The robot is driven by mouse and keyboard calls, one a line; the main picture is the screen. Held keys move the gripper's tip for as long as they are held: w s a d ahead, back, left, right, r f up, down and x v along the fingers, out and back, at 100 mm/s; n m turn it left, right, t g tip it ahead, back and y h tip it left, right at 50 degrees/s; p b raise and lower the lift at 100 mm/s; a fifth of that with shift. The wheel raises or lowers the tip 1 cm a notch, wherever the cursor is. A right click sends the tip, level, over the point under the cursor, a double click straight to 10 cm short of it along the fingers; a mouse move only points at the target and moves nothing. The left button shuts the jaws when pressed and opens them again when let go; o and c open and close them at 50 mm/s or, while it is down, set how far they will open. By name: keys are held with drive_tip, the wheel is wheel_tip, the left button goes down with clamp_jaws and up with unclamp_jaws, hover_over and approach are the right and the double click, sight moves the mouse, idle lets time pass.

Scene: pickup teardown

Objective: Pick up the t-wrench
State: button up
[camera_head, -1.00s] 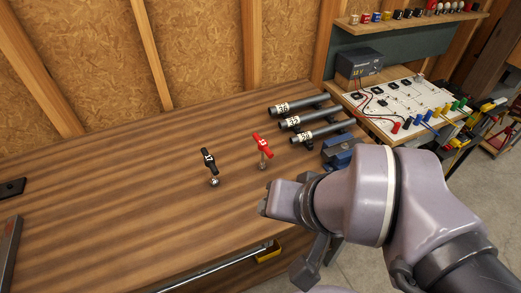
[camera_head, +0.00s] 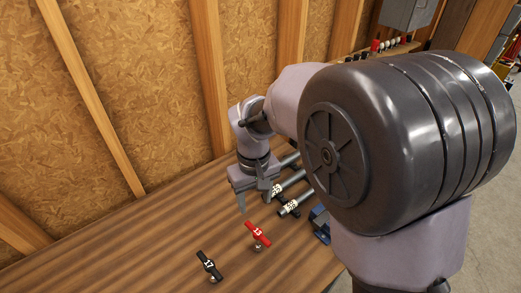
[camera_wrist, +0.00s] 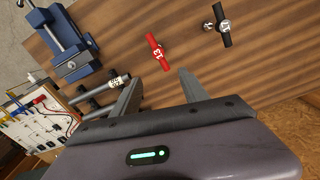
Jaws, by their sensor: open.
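Two T-handled wrenches stand on the wooden bench. The red T-wrench (camera_head: 257,232), marked 13, is right of the black T-wrench (camera_head: 209,265), marked 17. In the wrist view the red one (camera_wrist: 157,53) lies ahead of the space between my fingers, and the black one (camera_wrist: 223,24) is farther off to the upper right. My gripper (camera_head: 256,204) is open and empty, behind the red wrench in the head view. In the wrist view my gripper (camera_wrist: 159,79) shows both fingers apart, touching neither wrench.
Dark tubes with number labels (camera_head: 289,208) lie right of my gripper, beside a blue vise (camera_wrist: 65,45). A white panel with wires (camera_wrist: 30,122) stands beyond them. The bench (camera_head: 130,245) is clear left of the wrenches; the wood-panel wall rises behind it.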

sight(257, 232)
drive_tip(key=f+b, duration=0.1)
drive_tip(key=f, duration=0.5)
drive_tip(key=f+b, duration=0.2)
drive_tip(key=f, duration=0.4)
drive_tip(key=s+f+b, duration=0.1)
drive_tip(key=f+b, duration=0.1)
drive_tip(key=f, duration=0.3)
drive_tip(key=shift+d+f, duration=0.25)
drive_tip(key=shift+f, duration=0.15)
drive_tip(key=shift+r, duration=0.1)
drive_tip(key=shift+c, duration=0.2)
clamp_jaws()
